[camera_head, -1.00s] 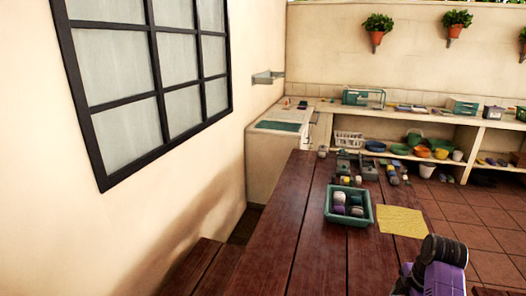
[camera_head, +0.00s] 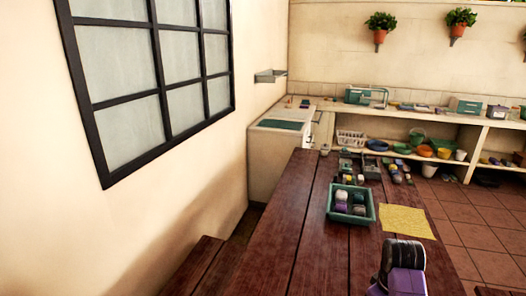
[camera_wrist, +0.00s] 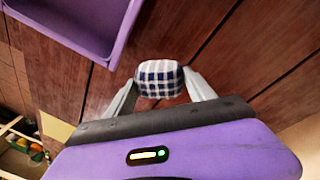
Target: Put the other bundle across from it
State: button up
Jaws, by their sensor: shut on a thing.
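A bundle (camera_wrist: 160,80) of blue-and-white checked cloth sits between the two fingers of my gripper (camera_wrist: 160,86) in the wrist view, over dark wooden planks. The fingers are shut on its sides. A purple tray (camera_wrist: 98,50) shows at the upper left of the wrist view, apart from the bundle; the part in view looks empty. In the head view my purple wrist (camera_head: 405,283) is at the lower right, and the fingers and bundle are hidden. A green tray (camera_head: 349,219) on the table holds several rolled items, white, dark and purple.
The wooden table (camera_head: 300,250) is clear left of the green tray. A yellow mat (camera_head: 408,222) lies right of the tray. Several small items (camera_head: 395,172) stand at the table's far end. A counter with shelves (camera_head: 440,120) stands behind. A wall with a window is on the left.

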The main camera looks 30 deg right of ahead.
jog(key=shift+n, duration=0.5)
jog(key=w+a+f+b, duration=0.1)
jog(key=w+a+f, duration=0.1)
jog(key=a, duration=0.9)
jog(key=w+a+f, duration=0.2)
jog(key=a, duration=0.9)
jog(key=w+a+f+b, duration=0.1)
jog(key=w+a+f, duration=0.1)
jog(key=a, duration=0.9)
jog(key=shift+w+a+f+b, duration=0.2)
jog(key=shift+w+a+b, duration=0.15)
jog(key=shift+w, duration=0.05)
